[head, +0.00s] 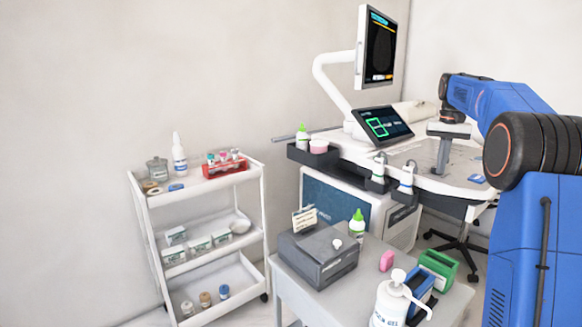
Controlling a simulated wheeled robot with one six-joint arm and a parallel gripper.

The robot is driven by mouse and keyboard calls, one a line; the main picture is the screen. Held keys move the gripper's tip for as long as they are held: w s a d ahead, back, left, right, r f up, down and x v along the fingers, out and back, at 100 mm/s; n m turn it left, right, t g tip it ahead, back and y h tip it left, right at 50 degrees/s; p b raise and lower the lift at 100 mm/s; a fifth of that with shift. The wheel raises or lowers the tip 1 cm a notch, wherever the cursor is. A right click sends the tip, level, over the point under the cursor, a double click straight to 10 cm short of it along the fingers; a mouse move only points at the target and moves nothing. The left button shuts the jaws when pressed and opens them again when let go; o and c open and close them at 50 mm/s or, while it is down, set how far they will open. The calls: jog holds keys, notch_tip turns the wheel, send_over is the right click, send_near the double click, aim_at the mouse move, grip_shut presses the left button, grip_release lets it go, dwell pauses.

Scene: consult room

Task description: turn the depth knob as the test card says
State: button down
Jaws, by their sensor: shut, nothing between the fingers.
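A small cream card (305,218), its print too small to read, stands at the back of a dark grey box (318,265) on the grey table. A small pale round piece (337,243) sits on the box top; I cannot tell whether it is a knob. The ultrasound console's white control panel (465,180) is at right, its controls too small to tell apart, so I cannot pick out the depth knob. My gripper (441,172) is shut and empty, pointing down over the panel. I cannot tell whether it touches the panel, and it hides part of it.
A tilted touch screen (383,126) and an upright monitor (376,48) stand behind the panel. Probes (406,178) hang at its front edge. A pump bottle (392,300), green box (438,268) and pink item (387,260) crowd the table. A white trolley (200,210) stands left.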

jog(key=shift+w+a, duration=0.15)
jog(key=shift+a, duration=0.1)
jog(key=shift+s+a+r, duration=0.1)
jog(key=shift+s+a, duration=0.05)
jog(key=shift+s, duration=0.25)
notch_tip(320, 180, up, 6)
jog(key=shift+f, duration=0.1)
dwell(0.5)
